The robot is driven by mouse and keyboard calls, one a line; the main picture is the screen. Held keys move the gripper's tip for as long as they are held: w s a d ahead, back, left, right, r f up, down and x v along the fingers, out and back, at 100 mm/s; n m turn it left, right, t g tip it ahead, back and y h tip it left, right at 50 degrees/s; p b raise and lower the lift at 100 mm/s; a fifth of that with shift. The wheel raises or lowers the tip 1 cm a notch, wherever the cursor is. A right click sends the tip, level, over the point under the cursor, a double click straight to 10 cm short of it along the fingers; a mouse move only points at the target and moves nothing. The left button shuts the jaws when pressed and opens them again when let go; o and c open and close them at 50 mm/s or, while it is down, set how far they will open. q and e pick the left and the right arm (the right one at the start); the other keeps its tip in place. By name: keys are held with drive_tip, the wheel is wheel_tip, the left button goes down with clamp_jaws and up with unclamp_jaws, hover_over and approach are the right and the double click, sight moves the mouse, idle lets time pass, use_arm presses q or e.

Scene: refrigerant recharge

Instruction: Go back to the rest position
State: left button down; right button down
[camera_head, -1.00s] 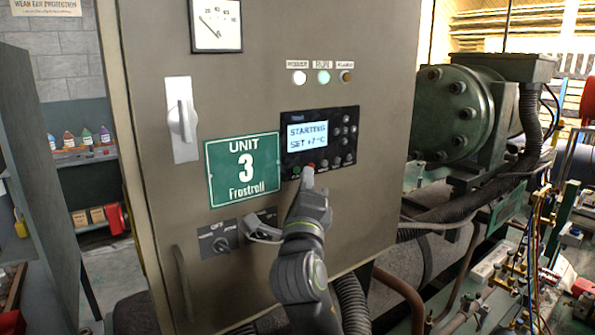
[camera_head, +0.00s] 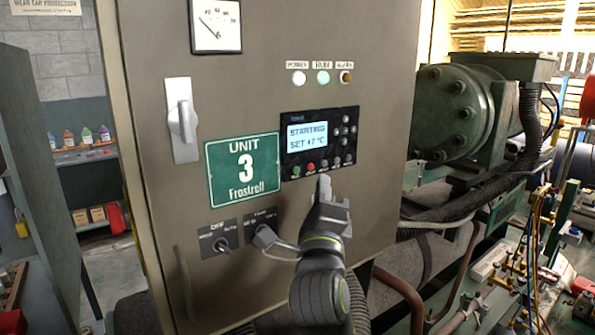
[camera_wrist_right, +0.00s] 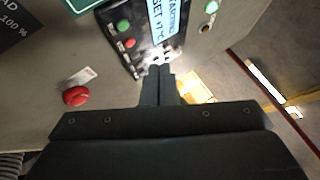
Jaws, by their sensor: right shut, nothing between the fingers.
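My right gripper (camera_head: 324,182) is shut and empty, just below the lower edge of the controller panel (camera_head: 318,143) on the grey cabinet. The controller's lit screen (camera_head: 306,136) reads STARTING and SET +7 °C. A green button (camera_head: 296,171) and a red button (camera_head: 310,168) show in its bottom row. In the right wrist view the shut fingertips (camera_wrist_right: 160,72) appear close to the panel's lower edge, with the green button (camera_wrist_right: 123,26) and red button (camera_wrist_right: 130,43) uncovered. I cannot tell whether the fingertips touch anything. My left gripper is not in view.
A red knob (camera_wrist_right: 76,96) shows in the right wrist view. The compressor (camera_head: 455,112) and pipes stand at the right.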

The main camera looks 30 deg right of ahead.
drive_tip(key=shift+f, duration=0.1)
drive_tip(key=s+d+f+n+g+y, duration=0.1)
drive_tip(key=s+f+n+g+y, duration=0.25)
drive_tip(key=f+n, duration=0.75)
drive_tip(key=s+d+f+n+g+y, duration=0.1)
drive_tip(key=s+f+n+g+y, duration=0.25)
drive_tip(key=f, duration=1.35)
drive_tip(key=s+a+f+n+g+y, duration=0.2)
drive_tip(key=s+f+n+g, duration=0.2)
drive_tip(key=s+f+n, duration=0.5)
drive_tip(key=s+a+f+n+g+y, duration=0.15)
drive_tip(key=s+f+n+g, duration=0.25)
drive_tip(key=s+f, duration=0.5)
drive_tip(key=s+d+f+g+y, duration=0.1)
drive_tip(key=s+f, duration=0.2)
drive_tip(key=f, duration=2)
drive_tip(key=s+f+g, duration=0.1)
drive_tip(key=s+f, duration=1.4)
drive_tip(key=f, duration=0.1)
drive_tip(key=shift+a+n+g+y, duration=0.3)
drive_tip(key=shift+a+n+y, duration=0.05)
drive_tip(key=shift+a, duration=0.1)
